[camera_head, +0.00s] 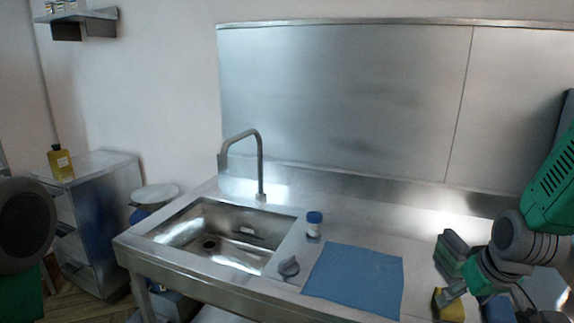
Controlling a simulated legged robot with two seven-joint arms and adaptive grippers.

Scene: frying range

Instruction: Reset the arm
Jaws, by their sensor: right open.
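My right arm comes in from the right edge. Its gripper (468,287) is low at the right, over the right end of the steel counter. It is open, and I see nothing held in it. A yellow object (449,306), perhaps a sponge, is just below the fingers; I cannot tell whether they touch. A green and grey block (452,250) stands just behind the gripper. A blue object (498,309) is partly hidden beneath it. Of my left arm only a dark joint and a green part show at the left edge; its gripper is out of view.
The steel counter (240,294) holds a sink (230,240) with a tall faucet (261,165), a blue-capped jar (313,226), a grey knob-like item (289,267) and a flat blue cloth (355,280). A steel backsplash (345,100) rises behind. A yellow bottle (60,163) stands on a left cabinet (110,168).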

